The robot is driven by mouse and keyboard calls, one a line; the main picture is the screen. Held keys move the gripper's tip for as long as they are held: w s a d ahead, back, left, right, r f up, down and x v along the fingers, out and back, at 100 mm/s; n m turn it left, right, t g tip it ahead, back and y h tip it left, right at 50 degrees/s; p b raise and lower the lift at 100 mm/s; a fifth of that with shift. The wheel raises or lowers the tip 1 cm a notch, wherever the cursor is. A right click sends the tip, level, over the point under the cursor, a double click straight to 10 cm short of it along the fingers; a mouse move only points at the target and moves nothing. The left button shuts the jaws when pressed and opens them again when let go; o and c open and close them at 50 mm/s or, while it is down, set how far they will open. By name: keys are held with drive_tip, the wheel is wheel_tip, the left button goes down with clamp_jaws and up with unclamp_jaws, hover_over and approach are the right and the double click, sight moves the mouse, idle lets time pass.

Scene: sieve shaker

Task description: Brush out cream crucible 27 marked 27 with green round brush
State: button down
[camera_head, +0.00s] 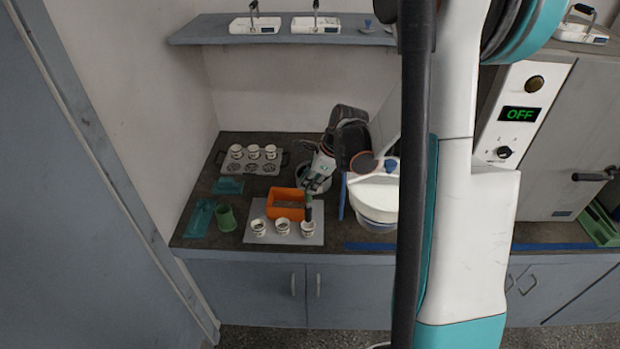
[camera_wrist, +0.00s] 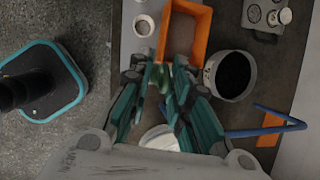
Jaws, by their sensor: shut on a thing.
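My gripper (camera_head: 314,182) is over the counter and shut on the green round brush (camera_head: 308,205), which points down. The brush's dark lower end is at or just above the right-hand cream crucible (camera_head: 307,229) of the front row; I cannot tell whether it is inside. Two more cream crucibles, the middle one (camera_head: 282,226) and the left one (camera_head: 258,228), stand upright on the same pale mat (camera_head: 252,208). No marking 27 is readable. In the wrist view my gripper's fingers (camera_wrist: 162,95) close around the green handle (camera_wrist: 163,78) and hide what lies below.
An orange box (camera_head: 275,208) stands directly behind the front row. A green cup (camera_head: 226,218) and teal tray (camera_head: 200,218) are left. A rack (camera_head: 280,166) with more crucibles is behind. A dark-filled round pan (camera_wrist: 232,75) and blue bar (camera_wrist: 265,129) lie near my gripper.

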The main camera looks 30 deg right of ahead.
sight(309, 196)
drive_tip(key=f, duration=0.1)
drive_tip(key=f+b, duration=0.1)
drive_tip(key=f, duration=0.1)
drive_tip(key=f+b, duration=0.1)
drive_tip(key=shift+s+a+f, duration=0.25)
drive_tip(key=shift+s+f, duration=0.05)
drive_tip(key=shift+f, duration=0.1)
drive_tip(key=shift+w+d+r, duration=0.15)
drive_tip(key=shift+w+d, duration=0.05)
drive_tip(key=shift+w, duration=0.1)
drive_tip(key=shift+s+a+p, duration=0.25)
drive_tip(key=shift+s+p, duration=0.1)
drive_tip(key=shift+w+d+f, duration=0.15)
drive_tip(key=shift+w+f, duration=0.05)
drive_tip(key=shift+w, duration=0.05)
drive_tip(key=shift+w+d+r+p, duration=0.1)
drive_tip(key=shift+r+p, duration=0.65)
drive_tip(key=shift+r, duration=1.05)
drive_tip(key=shift+w+d+r+p, duration=0.1)
drive_tip(key=shift+r+p, duration=0.65)
drive_tip(key=shift+r, duration=1)
drive_tip(key=shift+w+f+b, duration=0.1)
drive_tip(key=shift+f+b, duration=0.15)
drive_tip(key=shift+b, duration=0.65)
drive_tip(key=shift+w+d+b, duration=0.2)
drive_tip(key=shift+d+b, duration=0.05)
drive_tip(key=shift+b, duration=0.75)
